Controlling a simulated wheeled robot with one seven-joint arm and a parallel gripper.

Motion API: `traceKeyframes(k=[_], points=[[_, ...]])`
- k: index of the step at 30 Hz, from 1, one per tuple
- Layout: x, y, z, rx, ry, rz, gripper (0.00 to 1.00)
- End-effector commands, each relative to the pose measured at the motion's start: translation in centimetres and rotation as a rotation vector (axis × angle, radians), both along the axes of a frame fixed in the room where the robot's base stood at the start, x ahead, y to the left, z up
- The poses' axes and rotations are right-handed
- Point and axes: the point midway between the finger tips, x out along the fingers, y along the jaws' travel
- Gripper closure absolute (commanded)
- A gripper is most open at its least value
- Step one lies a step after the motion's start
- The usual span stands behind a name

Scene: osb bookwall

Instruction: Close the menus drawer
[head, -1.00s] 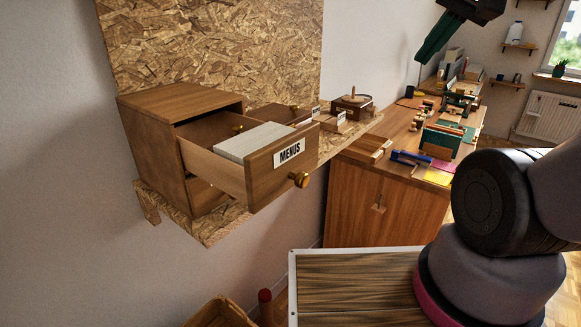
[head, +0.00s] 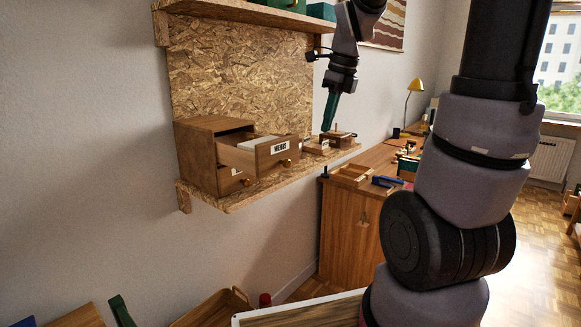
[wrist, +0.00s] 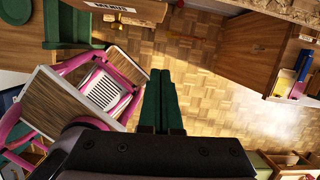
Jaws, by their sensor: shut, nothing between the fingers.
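The menus drawer (head: 266,158) juts out of a small wooden cabinet (head: 193,158) on the wall shelf. Its front has a white label reading MENUS and a brass knob (head: 287,163), and white cards show inside.
A particle-board shelf (head: 245,197) carries the cabinet, with small wooden items (head: 338,138) to its right. An upper shelf (head: 240,12) overhangs. A wooden desk (head: 345,220) stands to the right. The air before the drawer front is clear.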

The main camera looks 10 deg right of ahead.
Motion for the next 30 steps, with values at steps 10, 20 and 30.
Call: traceKeyframes(k=[10,20,30], points=[[0.8,0.2,-2.7,0.016,0.032,-0.078,1.0],[2.2,1.2,-9.5,0.016,0.032,-0.076,1.0],[5.3,3.5,-10.1,0.015,0.026,-0.076,1.0]])
